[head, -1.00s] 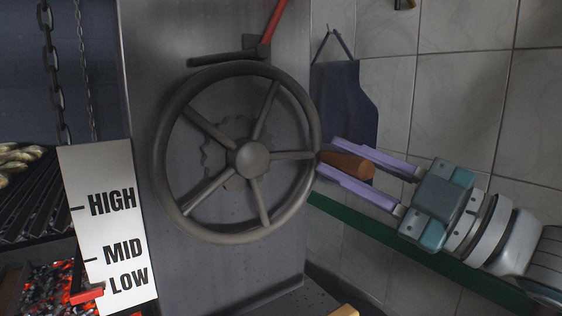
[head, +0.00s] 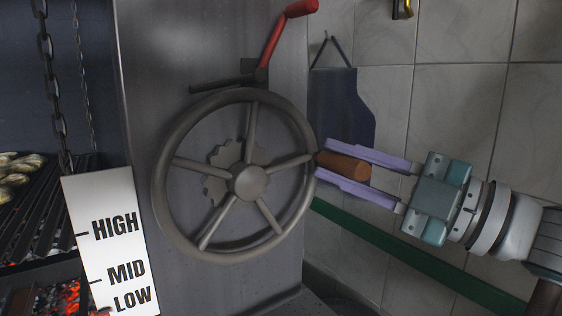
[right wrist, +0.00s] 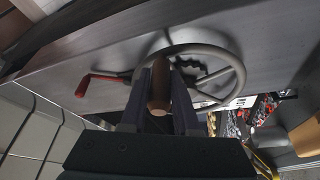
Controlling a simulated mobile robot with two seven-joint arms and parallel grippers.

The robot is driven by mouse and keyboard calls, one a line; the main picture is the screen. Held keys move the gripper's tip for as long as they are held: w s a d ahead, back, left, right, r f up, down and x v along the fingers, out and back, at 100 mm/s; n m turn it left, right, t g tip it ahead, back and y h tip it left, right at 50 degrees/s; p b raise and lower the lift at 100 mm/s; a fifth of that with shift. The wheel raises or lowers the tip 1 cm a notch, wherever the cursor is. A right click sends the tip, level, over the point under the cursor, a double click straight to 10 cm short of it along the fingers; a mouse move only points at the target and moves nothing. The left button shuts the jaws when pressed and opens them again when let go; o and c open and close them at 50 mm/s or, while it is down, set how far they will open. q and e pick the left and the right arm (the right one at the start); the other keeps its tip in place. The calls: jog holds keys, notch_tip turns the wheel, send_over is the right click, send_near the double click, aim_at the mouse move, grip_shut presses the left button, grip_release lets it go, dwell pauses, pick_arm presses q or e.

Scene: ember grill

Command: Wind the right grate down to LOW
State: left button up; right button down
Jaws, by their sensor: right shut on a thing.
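The grey spoked wheel (head: 248,183) is mounted on a dark metal post (head: 140,60). Its brown wooden handle (head: 345,167) sticks out at the wheel's right side, a little above hub height. My right gripper (head: 330,165) is shut on that handle, one lilac finger above and one below. The right wrist view also shows the handle (right wrist: 159,88) between the fingers. The white scale plate (head: 110,240) reads HIGH, MID and LOW from top to bottom. A grate (head: 50,210) with food on it shows at left. The scale's red pointer cannot be made out clearly at the bottom edge. My left gripper is not in view.
A red-handled crank (head: 285,32) rises from the post above the wheel. Chains (head: 50,80) hang at left, with glowing coals (head: 60,298) below the grate. A dark apron (head: 343,105) hangs on the tiled wall behind my gripper, above a green rail (head: 400,255).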

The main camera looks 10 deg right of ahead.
jog(key=c, duration=1.1)
grip_release()
jog(key=shift+r, duration=0.3)
jog(key=o, duration=0.4)
jog(key=shift+f, duration=0.2)
jog(key=shift+o, duration=0.2)
jog(key=b+v, duration=0.1)
jog(key=v, duration=0.7)
jog(key=shift+s+d+f, duration=0.1)
jog(key=shift+s+d, duration=0.05)
jog(key=shift+d, duration=0.1)
jog(key=shift+s+d, duration=0.4)
jog(key=shift+s, duration=0.15)
